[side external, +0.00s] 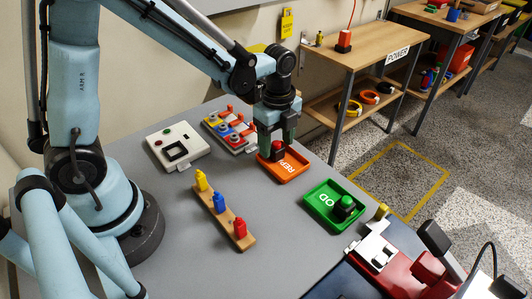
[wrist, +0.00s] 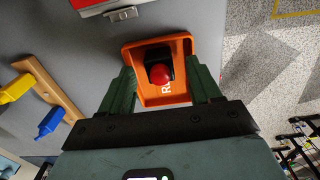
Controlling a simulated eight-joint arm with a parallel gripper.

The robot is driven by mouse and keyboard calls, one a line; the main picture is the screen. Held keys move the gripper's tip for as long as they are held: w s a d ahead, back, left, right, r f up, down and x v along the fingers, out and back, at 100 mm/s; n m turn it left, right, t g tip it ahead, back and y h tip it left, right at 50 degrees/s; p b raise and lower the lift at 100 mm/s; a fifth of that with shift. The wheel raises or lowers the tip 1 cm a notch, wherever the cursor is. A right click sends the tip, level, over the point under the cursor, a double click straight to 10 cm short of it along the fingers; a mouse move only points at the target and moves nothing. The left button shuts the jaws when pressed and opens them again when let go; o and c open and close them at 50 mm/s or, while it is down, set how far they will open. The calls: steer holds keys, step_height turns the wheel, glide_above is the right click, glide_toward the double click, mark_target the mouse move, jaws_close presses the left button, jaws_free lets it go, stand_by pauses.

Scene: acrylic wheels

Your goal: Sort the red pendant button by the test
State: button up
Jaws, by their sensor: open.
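The red pendant button (wrist: 160,73), a red cap on a black body, sits in the orange tray (wrist: 182,47) with partly hidden lettering. In the side external view the red button (side external: 277,147) shows low between my fingers, inside the orange tray (side external: 290,169). My gripper (side external: 278,141) is open above the tray, pointing down. In the wrist view its two green fingers (wrist: 163,80) stand left and right of the button, with gaps on both sides. A white box (side external: 177,147) with a dark square recess stands left of the tray; it may be the tester.
A green tray (side external: 324,199) holds a black button body with a green cap (side external: 345,206). A wooden strip (side external: 221,212) carries yellow, blue and red pieces. A colourful rack (side external: 229,130) stands behind. A red machine (side external: 405,265) is at front right. Bare grey table lies between.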

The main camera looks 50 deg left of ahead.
step_height(320, 180, up, 12)
steer(key=s+a+n+t, duration=0.2)
steer(key=s+n+t, duration=0.5)
steer(key=n, duration=1.1)
steer(key=shift+s+a+f, duration=0.3)
steer(key=shift+f, duration=0.15)
stand_by(0.3)
